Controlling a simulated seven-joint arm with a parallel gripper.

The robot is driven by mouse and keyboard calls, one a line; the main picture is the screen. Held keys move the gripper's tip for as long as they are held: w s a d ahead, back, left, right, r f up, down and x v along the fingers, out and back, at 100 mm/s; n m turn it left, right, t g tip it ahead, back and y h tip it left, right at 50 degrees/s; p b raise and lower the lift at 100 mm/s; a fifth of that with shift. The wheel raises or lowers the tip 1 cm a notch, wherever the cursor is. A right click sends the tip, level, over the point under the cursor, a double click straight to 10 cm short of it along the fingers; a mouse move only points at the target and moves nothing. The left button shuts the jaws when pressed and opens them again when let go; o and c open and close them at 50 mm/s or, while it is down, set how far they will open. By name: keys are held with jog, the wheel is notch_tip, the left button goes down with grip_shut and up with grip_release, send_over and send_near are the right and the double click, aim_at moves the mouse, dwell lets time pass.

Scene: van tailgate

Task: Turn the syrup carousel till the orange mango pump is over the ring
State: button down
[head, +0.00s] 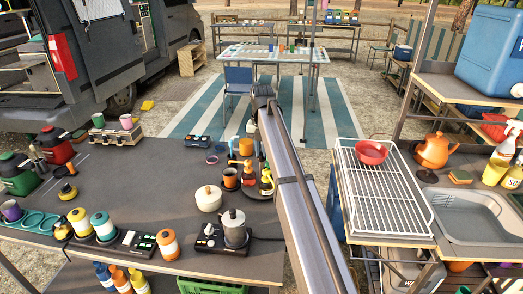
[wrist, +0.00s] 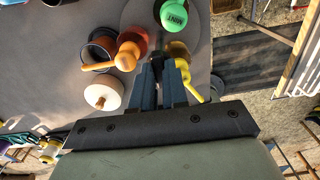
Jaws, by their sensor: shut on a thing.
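The syrup carousel (wrist: 140,14) is a round grey turntable with coloured pumps, in the upper middle of the wrist view. Its orange mango pump (wrist: 127,58) points left, its nozzle close to an orange cup (wrist: 98,50) in a dark ring; I cannot tell whether it is exactly over it. A green pump marked MINT (wrist: 174,17) stands behind. My gripper (wrist: 168,72) is shut at the carousel's near side, apparently on the yellow pump (wrist: 189,88); the fingers hide the grip.
A cream pot (head: 208,198) and a moka pot (head: 234,229) on a black hob stand close in front. A purple-blue ring (head: 212,160) lies left of the carousel. The wire rack (head: 385,195) stands right of my arm.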

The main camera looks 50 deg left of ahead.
jog(key=shift+n, duration=0.3)
dwell(0.4)
jog(key=c, duration=1.1)
grip_release()
jog(key=shift+c, duration=0.2)
notch_tip(320, 180, up, 14)
jog(key=shift+f, duration=0.1)
